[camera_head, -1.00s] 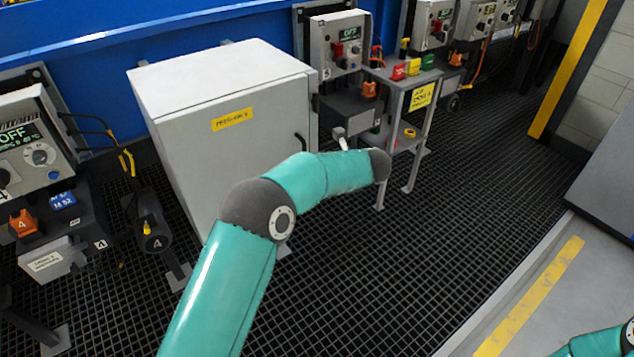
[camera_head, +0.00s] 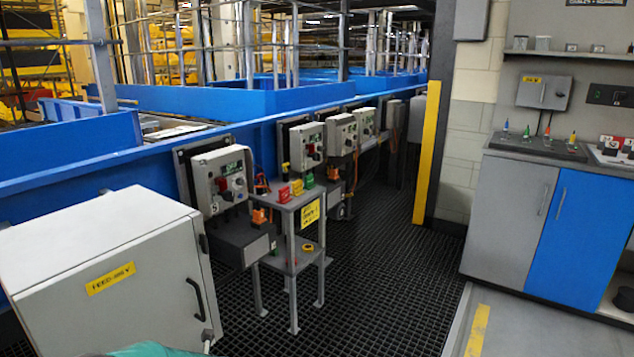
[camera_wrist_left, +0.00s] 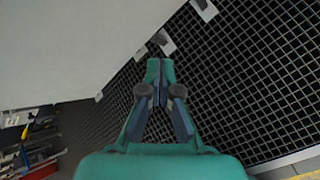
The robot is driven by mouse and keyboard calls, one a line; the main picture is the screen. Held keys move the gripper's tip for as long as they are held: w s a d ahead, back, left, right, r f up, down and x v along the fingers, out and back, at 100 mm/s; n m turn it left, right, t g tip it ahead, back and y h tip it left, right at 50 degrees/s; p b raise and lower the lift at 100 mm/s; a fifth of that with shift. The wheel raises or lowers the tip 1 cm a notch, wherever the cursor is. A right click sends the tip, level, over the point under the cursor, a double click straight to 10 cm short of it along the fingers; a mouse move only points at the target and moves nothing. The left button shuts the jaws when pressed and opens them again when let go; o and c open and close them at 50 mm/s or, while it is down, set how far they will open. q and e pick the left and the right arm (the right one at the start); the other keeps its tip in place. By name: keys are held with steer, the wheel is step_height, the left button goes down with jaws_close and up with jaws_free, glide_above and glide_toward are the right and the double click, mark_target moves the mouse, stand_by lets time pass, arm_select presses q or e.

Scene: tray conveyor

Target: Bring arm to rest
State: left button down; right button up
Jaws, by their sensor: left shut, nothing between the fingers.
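My left gripper (camera_wrist_left: 160,92) shows in the left wrist view. Its two fingers are together at the tips, with nothing between them. Dark floor grating lies behind the fingers, and a pale cabinet side (camera_wrist_left: 70,45) is at the upper left. In the head view only a small teal piece of my left arm (camera_head: 155,350) shows at the bottom edge, and its gripper is out of that view. My right gripper is in neither current view.
A white cabinet (camera_head: 100,270) stands at the lower left. A small grey stand (camera_head: 292,265) with coloured items is right of it, near control boxes (camera_head: 222,180) along the blue conveyor (camera_head: 250,103). Grating (camera_head: 400,270) is clear. A workbench (camera_head: 510,215) stands right.

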arm_select(q)
steer(key=s+d+f+m+h, duration=0.2)
steer(key=s+f+m+h, duration=0.1)
steer(key=s+f+m, duration=0.6)
steer(key=s+d+f+m+g+h, duration=0.1)
steer(key=s+d+f+m+h, duration=0.15)
steer(key=s+d+m, duration=0.5)
steer(key=s+d+f+m+g+h, duration=0.15)
steer(key=s+d+m+h, duration=0.3)
steer(key=s+m, duration=0.45)
steer(key=s+d+m+g+h, duration=0.2)
steer(key=s+d+m, duration=0.35)
steer(key=m, duration=0.55)
step_height(320, 180, up, 14)
steer(key=p, duration=1.4)
steer(key=shift+s+a+n, duration=0.15)
steer(key=shift+s+n, duration=0.1)
steer(key=shift+n, duration=0.1)
